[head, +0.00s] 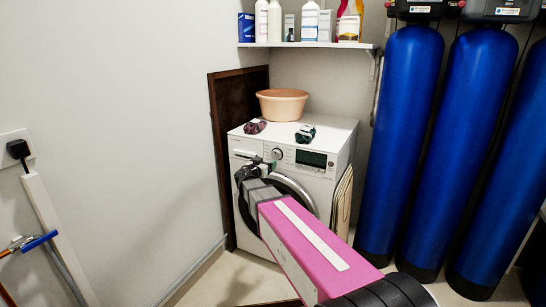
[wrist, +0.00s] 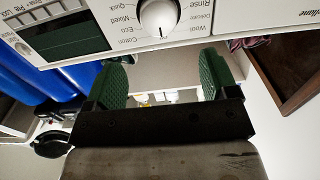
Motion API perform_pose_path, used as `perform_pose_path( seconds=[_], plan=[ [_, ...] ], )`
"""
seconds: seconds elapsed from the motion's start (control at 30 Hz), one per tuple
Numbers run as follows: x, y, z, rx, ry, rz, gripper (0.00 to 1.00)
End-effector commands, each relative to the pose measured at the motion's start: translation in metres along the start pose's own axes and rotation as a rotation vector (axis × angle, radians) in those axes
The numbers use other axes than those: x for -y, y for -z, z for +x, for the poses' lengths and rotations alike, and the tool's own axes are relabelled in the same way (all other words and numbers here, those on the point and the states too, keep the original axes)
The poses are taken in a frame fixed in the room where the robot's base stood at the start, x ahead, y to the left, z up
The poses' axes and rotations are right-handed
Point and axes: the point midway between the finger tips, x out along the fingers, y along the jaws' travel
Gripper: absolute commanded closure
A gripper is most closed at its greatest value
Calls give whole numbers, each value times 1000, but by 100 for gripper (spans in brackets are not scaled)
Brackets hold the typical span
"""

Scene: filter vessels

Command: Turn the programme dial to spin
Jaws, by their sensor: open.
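The white washing machine (head: 330,172) stands against the back wall with its round door facing me. Its programme dial (head: 277,153) is a round knob on the front panel, left of the dark display. In the wrist view the white dial (wrist: 159,17) is cut by the top edge. Labels such as Rinse, Wool, Mixed, Eco and Cotton ring it; the spin label is not visible. My gripper (head: 262,162) is near the panel, just left of the dial. In the wrist view my gripper (wrist: 165,72) is open and empty, its green fingers apart, with the dial beyond their gap.
A peach basin (head: 283,104) and two small dark items stand on the machine. A shelf (head: 305,45) with bottles and boxes hangs above. Several tall blue vessels (head: 400,140) stand right. A brown board (head: 222,140) leans left. Flat panels (head: 342,203) lean at the machine's right side.

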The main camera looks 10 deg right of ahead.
Motion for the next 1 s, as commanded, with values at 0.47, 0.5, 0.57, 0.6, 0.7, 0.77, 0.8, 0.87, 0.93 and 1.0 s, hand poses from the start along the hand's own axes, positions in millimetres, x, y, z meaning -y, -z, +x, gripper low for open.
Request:
perform_pose_path(
  seconds=[0.47, 0.5, 0.57, 0.6, 0.7, 0.77, 0.8, 0.87, 0.93, 1.0],
  plan=[
    [1, -1, 80, 2, -3, -1, 20],
    [1, -1, 84, 2, -2, -1, 20],
    [0, -1, 88, 2, -1, -1, 20],
    [0, -1, 90, 2, -1, -1, 20],
    [0, 0, 93, 2, -1, -1, 20],
    [0, 0, 94, 2, -1, -1, 20],
    [-1, 0, 94, 2, -1, -1, 20],
    [-1, 0, 94, 2, -1, -1, 20],
    [-1, 0, 94, 2, -1, -1, 20],
    [-1, 0, 94, 2, -1, -1, 30]
  ],
)
